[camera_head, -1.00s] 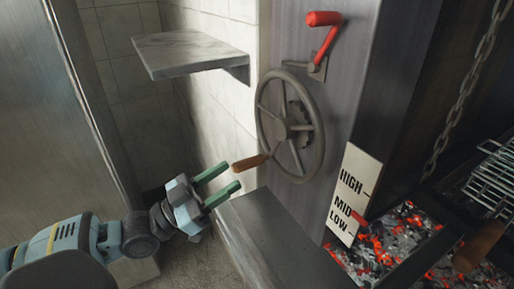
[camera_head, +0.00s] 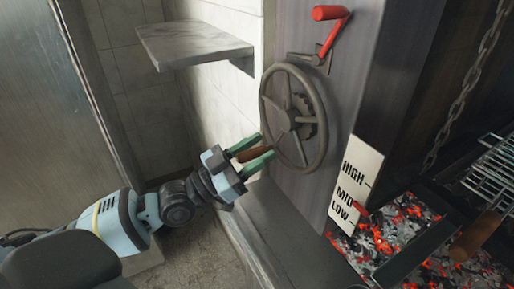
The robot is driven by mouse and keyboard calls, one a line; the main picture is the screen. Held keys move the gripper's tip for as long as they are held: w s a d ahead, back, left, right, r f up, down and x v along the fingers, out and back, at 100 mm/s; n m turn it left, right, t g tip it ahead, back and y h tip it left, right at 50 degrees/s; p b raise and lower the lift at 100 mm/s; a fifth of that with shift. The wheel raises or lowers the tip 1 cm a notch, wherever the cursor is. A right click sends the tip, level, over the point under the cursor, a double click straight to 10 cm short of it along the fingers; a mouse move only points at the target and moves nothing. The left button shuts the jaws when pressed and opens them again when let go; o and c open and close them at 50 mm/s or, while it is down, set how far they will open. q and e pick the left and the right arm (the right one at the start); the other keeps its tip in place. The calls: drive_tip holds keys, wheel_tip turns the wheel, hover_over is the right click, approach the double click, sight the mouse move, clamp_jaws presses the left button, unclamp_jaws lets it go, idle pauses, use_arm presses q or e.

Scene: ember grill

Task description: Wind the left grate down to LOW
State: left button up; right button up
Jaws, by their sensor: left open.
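A grey spoked handwheel (camera_head: 296,118) is mounted on the metal post, with a wooden crank handle (camera_head: 254,153) at its lower left. My left gripper (camera_head: 258,151) is open, its two green fingers on either side of the wooden handle. Whether the fingers touch it cannot be told. A white scale plate (camera_head: 355,184) reads HIGH, MID and LOW; its red pointer (camera_head: 361,210) is between MID and LOW. The wire grate (camera_head: 494,176) shows at the right edge, above glowing coals. My right gripper is not in view.
A red lever (camera_head: 333,29) sits on the post above the wheel. A stone shelf (camera_head: 192,43) juts from the tiled wall at upper left. A metal ledge (camera_head: 275,225) runs below the wheel. Hot coals (camera_head: 388,228) and a chain (camera_head: 461,92) are at the right.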

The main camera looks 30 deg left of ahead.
use_arm(q)
drive_tip(key=shift+w+d+r, duration=0.1)
drive_tip(key=shift+w, duration=0.05)
clamp_jaws()
drive_tip(key=shift+d+n, duration=0.1)
drive_tip(key=shift+n, duration=0.2)
idle(0.3)
